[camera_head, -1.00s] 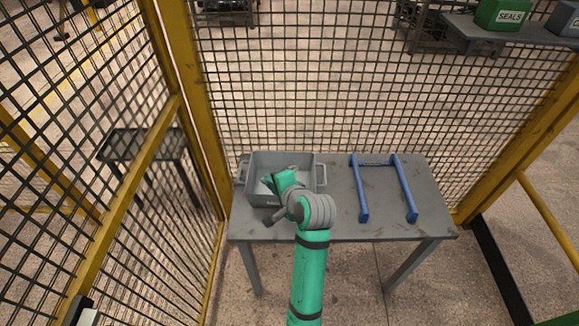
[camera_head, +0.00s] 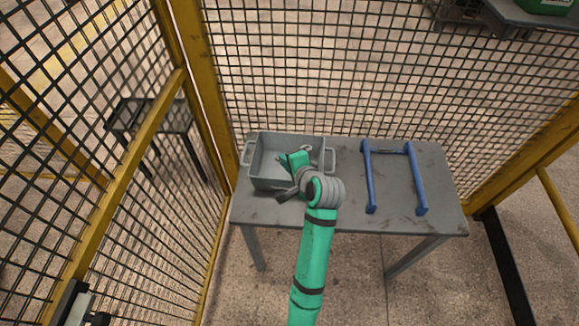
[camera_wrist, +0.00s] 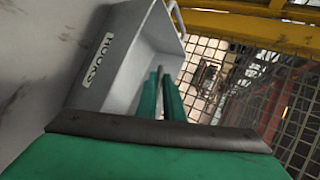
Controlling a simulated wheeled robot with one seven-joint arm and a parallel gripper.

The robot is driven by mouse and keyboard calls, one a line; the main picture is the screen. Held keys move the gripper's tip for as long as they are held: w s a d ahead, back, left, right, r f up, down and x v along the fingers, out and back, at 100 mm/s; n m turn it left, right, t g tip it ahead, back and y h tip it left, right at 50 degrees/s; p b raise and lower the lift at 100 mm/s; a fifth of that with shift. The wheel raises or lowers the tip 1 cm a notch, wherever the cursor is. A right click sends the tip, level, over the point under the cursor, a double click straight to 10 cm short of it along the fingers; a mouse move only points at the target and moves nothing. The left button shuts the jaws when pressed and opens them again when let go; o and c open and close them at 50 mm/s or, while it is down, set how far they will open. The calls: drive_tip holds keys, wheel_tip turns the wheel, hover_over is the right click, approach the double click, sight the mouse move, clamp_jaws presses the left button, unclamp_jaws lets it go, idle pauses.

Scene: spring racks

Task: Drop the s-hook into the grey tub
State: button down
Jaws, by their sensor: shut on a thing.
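The grey tub (camera_head: 272,184) stands at the left of the table in the head view. In the wrist view the tub (camera_wrist: 125,75) carries a label reading HOOKS. My gripper (camera_head: 301,157) is over the tub's opening, towards its right half. Its green fingers (camera_wrist: 162,92) are shut on a thin grey piece, which I take to be the s-hook (camera_wrist: 158,77). A small pale curved part of the s-hook (camera_head: 306,148) shows at the fingertips in the head view. The rest of the hook is hidden, and its height above the tub floor cannot be told.
A blue frame (camera_head: 371,190) lies or stands on the grey table (camera_head: 443,200), right of the tub. Wire mesh (camera_head: 330,80) with yellow posts encloses the table at the back and left. A small dark table (camera_head: 150,118) is beyond the left mesh.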

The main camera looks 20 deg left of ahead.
drive_tip(key=shift+f, duration=0.35)
drive_tip(key=c, duration=1.8)
unclamp_jaws()
drive_tip(key=shift+s, duration=0.1)
drive_tip(key=v, duration=1)
drive_tip(key=shift+s+d+r, duration=0.15)
drive_tip(key=shift+d+r, duration=0.1)
